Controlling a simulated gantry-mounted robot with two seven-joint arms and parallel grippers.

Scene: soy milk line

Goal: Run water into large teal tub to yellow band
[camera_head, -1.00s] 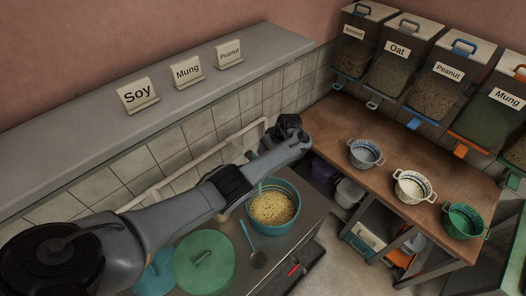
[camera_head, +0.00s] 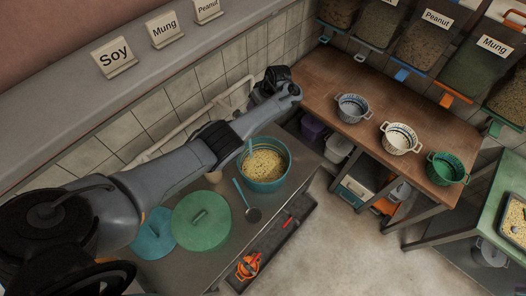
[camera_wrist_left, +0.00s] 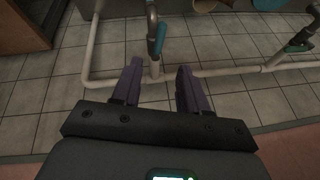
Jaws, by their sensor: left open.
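The large teal tub (camera_head: 284,176) stands on the metal counter and holds pale yellow soybeans. A teal-handled utensil leans at its rim. My right gripper is not in view.
Three colanders stand on the wooden table (camera_head: 322,83). White pipes (camera_wrist_left: 105,82) run along the tiled wall. Floor is clear at centre right.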

